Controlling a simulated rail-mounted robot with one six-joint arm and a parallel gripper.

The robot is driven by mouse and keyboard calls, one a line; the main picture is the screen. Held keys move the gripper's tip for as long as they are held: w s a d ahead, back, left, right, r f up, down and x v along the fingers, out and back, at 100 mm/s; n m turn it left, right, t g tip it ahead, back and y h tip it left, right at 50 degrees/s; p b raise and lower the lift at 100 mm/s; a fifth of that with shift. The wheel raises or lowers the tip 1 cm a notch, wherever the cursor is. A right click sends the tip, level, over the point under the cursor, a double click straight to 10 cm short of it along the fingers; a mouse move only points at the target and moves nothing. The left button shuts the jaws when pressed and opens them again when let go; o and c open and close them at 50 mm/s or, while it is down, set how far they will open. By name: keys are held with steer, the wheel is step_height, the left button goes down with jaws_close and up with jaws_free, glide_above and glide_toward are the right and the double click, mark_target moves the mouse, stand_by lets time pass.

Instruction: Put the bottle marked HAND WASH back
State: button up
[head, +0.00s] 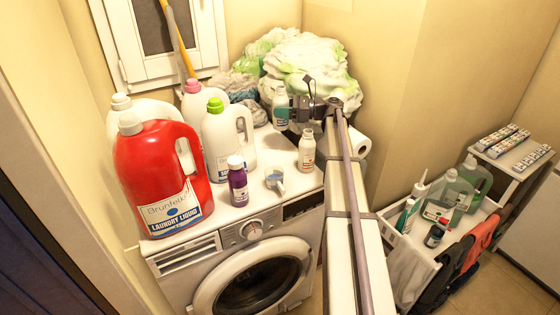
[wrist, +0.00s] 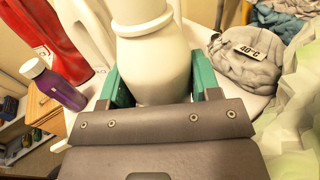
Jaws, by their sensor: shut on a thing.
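My gripper (head: 291,110) is over the back right of the washing machine's top, shut on a small white bottle (head: 280,94). In the wrist view the gripper's green fingers (wrist: 155,88) stand on both sides of this cream-white bottle (wrist: 150,60), which looks upright. Its label cannot be read, and its lower part is hidden behind the gripper. Whether its base touches the washer top cannot be told. Another small white bottle (head: 306,152) with a reddish label stands near the arm; I cannot read which one is marked HAND WASH.
A red laundry jug (head: 150,165), white jugs (head: 235,135), a purple bottle (head: 237,187) and a cup (head: 275,180) stand on the washing machine (head: 190,242). Cloths (head: 310,60) are heaped behind my gripper; a grey cloth (wrist: 240,75) lies close right. A paper roll (head: 356,143) is beside my arm.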

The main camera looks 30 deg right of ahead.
step_height(320, 180, down, 10)
steer(key=b, duration=1)
steer(key=shift+s+f, duration=0.1)
steer(key=shift+f, duration=0.05)
steer(key=shift+r, duration=0.25)
steer(key=shift+f, duration=0.15)
steer(key=o, duration=1.1)
steer(key=shift+c, duration=0.2)
steer(key=v, duration=0.7)
steer(key=shift+s+d, duration=0.15)
steer(key=shift+d, duration=0.1)
